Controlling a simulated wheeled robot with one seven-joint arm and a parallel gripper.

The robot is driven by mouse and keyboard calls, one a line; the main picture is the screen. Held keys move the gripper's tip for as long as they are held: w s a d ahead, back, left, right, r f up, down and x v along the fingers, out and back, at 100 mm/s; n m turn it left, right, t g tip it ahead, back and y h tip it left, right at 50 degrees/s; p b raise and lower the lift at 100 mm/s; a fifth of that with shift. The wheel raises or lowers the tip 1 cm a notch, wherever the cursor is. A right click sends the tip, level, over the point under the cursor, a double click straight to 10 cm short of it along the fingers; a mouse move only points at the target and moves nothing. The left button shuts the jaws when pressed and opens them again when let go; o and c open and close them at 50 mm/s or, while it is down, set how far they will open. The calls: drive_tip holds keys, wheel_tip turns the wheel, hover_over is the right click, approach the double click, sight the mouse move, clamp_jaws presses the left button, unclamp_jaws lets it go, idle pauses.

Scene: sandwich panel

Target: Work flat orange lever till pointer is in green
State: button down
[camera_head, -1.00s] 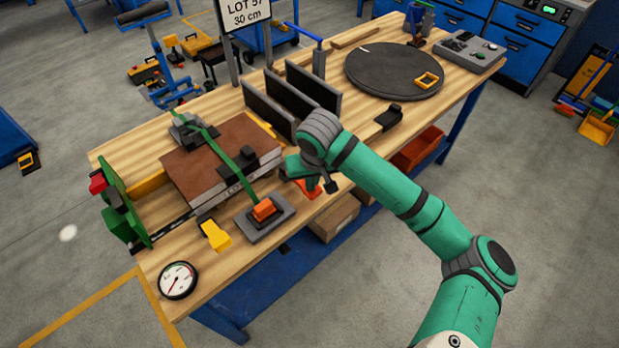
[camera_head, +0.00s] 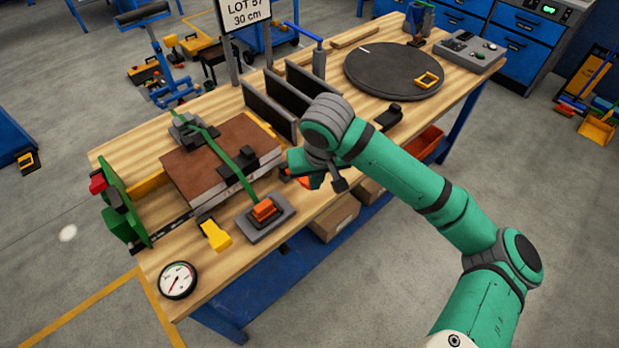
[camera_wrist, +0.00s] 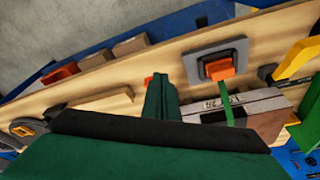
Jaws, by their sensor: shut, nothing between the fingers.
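An orange lever (camera_head: 263,209) sits on a grey base plate (camera_head: 281,222) at the bench's front edge, where a green strap (camera_head: 246,181) ends. In the wrist view the lever (camera_wrist: 219,69) is up and right of my fingers. A round white gauge (camera_head: 177,281) with a red pointer lies at the bench's near left corner; its coloured zones are too small to read. My gripper (camera_head: 316,181) is shut and empty, to the right of the lever and apart from it. Its fingers (camera_wrist: 162,82) are together in the wrist view. Another orange piece (camera_wrist: 149,81) is partly hidden behind them.
The strap crosses a brown-topped panel (camera_head: 222,150). A yellow block (camera_head: 215,235) lies left of the base plate. Dark upright plates (camera_head: 312,87) and a round dark turntable (camera_head: 395,72) stand farther back. A red bin (camera_wrist: 58,74) and cardboard boxes (camera_wrist: 130,45) sit below the bench.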

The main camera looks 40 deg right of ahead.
drive_tip(key=v, duration=0.5)
idle(1.3)
